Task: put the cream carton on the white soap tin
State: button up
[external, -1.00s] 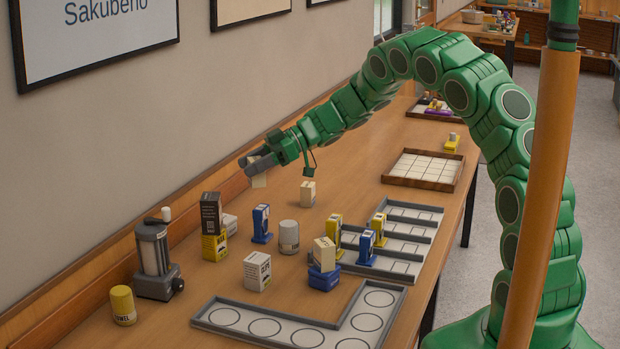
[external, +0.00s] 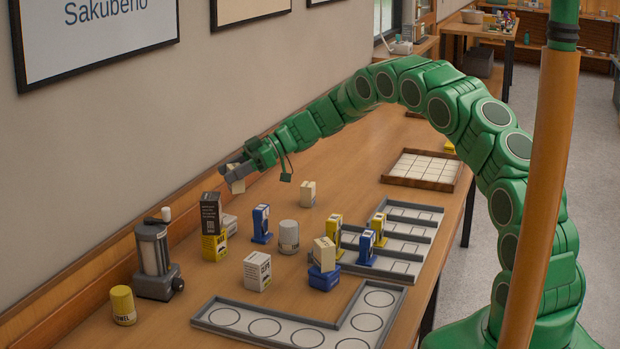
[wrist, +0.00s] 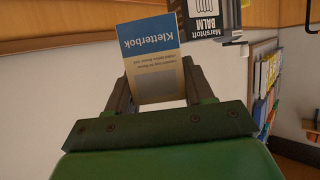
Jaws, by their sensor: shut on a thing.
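My gripper (external: 236,174) is shut on a cream carton (external: 238,187), held in the air near the wall, above and right of the black carton. In the wrist view my gripper (wrist: 156,92) has its fingers on both sides of this carton (wrist: 150,45), which has a blue "Kletterbok" label. A low white item (external: 231,224), apparently the white soap tin, stands behind the black carton (external: 211,212) and is partly hidden by it. The held carton is apart from it. Another cream carton (external: 308,193) stands alone on the table; one (external: 324,252) sits on a blue tin (external: 323,278).
The black carton sits on a yellow box (external: 214,246); it also shows in the wrist view (wrist: 204,16). A blue dispenser (external: 261,223), grey canister (external: 289,237), white box (external: 257,271) and grinder (external: 155,258) stand nearby. Trays (external: 275,328) lie at the front and right.

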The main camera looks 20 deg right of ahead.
jog(key=shift+w+a+f, duration=0.35)
jog(key=shift+w+f, duration=0.1)
jog(key=shift+w, duration=0.25)
jog(key=shift+w+a+f, duration=0.25)
jog(key=shift+w+f, duration=0.4)
jog(key=shift+f, duration=0.15)
jog(key=shift+w+a+f, duration=0.3)
jog(key=shift+w+f, duration=0.3)
jog(key=shift+f, duration=0.25)
jog(key=shift+w+a+f, duration=0.25)
jog(key=shift+w+f, duration=0.4)
jog(key=shift+f, duration=0.15)
jog(key=shift+f, duration=0.1)
jog(key=shift+w+a+f, duration=0.1)
jog(key=shift+w+f, duration=0.05)
jog(key=shift+f, duration=0.05)
jog(key=shift+w+f, duration=0.1)
jog(key=shift+f, duration=1.55)
jog(key=shift+f, duration=0.1)
jog(key=o, duration=1)
jog(key=shift+o, duration=0.2)
